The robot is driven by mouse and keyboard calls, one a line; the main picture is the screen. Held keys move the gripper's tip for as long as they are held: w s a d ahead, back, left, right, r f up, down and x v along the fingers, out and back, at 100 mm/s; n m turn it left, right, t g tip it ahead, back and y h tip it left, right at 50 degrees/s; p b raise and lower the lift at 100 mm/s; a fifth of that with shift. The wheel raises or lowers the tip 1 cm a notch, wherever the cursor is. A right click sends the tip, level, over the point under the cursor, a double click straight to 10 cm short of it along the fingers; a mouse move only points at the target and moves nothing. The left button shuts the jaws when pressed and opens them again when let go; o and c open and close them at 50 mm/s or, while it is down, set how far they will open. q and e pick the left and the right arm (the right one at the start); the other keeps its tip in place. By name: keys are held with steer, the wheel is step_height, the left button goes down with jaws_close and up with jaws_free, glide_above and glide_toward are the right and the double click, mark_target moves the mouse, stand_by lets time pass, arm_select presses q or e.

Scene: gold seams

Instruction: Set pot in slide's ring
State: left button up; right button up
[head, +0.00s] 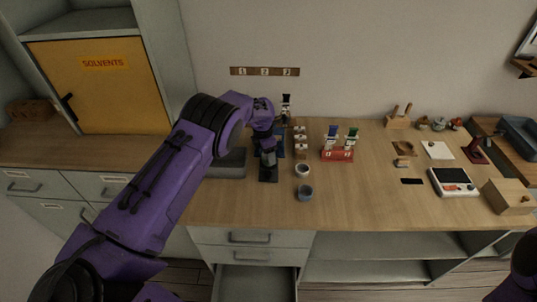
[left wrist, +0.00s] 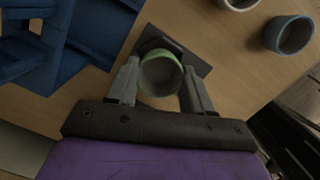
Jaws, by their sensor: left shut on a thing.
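My left gripper (left wrist: 158,92) is shut on a small round pot with a green rim (left wrist: 160,75), one finger on each side. Under and behind the pot lies a dark flat slide (left wrist: 193,58); a dark curved part, perhaps its ring, shows just past the pot's far rim. The pot hides most of that part, so I cannot tell whether the pot is inside it or above it. In the head view my left gripper (head: 267,154) is over the dark slide (head: 268,175), and the pot is hard to make out. My right gripper is not in view.
A pale pot (head: 303,170) and a blue-grey pot (head: 304,192) stand just right of the slide. A grey tray (head: 228,164) is to its left. Blue parts (left wrist: 75,35) are close on the left in the wrist view. A red rack (head: 337,155) stands farther right. The front middle counter is clear.

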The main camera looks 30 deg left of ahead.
arm_select(q)
steer(key=shift+f+b, duration=0.45)
steer(key=shift+f, duration=0.5)
stand_by(1.8)
steer(key=o, duration=1.1)
steer(key=shift+c, duration=0.2)
steer(key=shift+r, duration=0.1)
steer(key=r+p, duration=0.4)
steer(key=r, duration=0.1)
steer(key=shift+s+a+p, duration=0.2)
steer(key=shift+s+p, duration=0.05)
steer(key=shift+p, duration=0.15)
steer(key=shift+f, duration=0.1)
